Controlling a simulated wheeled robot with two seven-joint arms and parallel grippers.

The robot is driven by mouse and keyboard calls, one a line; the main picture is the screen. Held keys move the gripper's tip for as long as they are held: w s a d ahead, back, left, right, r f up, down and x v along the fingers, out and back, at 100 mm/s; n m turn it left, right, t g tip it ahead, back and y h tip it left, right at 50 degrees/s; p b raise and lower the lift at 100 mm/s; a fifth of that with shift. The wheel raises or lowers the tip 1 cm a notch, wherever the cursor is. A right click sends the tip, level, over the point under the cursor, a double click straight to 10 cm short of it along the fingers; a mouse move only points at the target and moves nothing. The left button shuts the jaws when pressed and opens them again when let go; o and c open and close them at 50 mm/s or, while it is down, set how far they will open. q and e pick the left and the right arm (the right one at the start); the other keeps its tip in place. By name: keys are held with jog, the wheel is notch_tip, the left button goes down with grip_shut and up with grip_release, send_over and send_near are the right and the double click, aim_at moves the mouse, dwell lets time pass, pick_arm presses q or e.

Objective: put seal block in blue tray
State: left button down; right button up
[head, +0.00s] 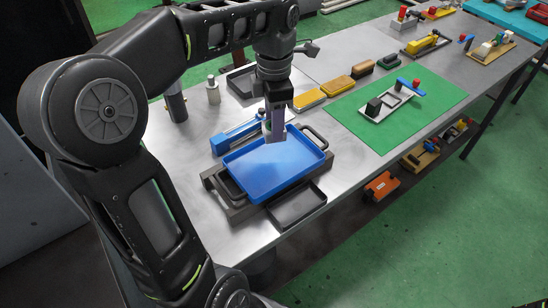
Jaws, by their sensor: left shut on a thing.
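My left gripper (278,104) points down over the blue tray (262,184). It is shut on a purple-grey upright piece, which I take to be the seal block (279,124). The block's lower end is over the back part of the tray; I cannot tell whether it touches the tray floor. The blue tray looks otherwise empty and rests on a dark grey frame with handles (239,213). My right gripper is out of view.
A dark shallow tray (298,205) is in front. A green mat (440,97) with a fixture plate is to the right, near yellow blocks (309,100).

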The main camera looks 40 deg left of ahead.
pick_arm(q)
notch_tip(320, 180, down, 6)
dwell(0.4)
jog(key=shift+f+p, duration=0.5)
jog(key=shift+f, duration=1.35)
jog(key=shift+f, duration=0.25)
jog(key=c, duration=0.8)
grip_release()
jog(key=shift+r, duration=0.1)
jog(key=shift+o, duration=0.2)
jog(key=shift+r, duration=0.1)
notch_tip(320, 180, up, 12)
jog(key=shift+r+b, duration=0.1)
jog(key=shift+b, duration=0.25)
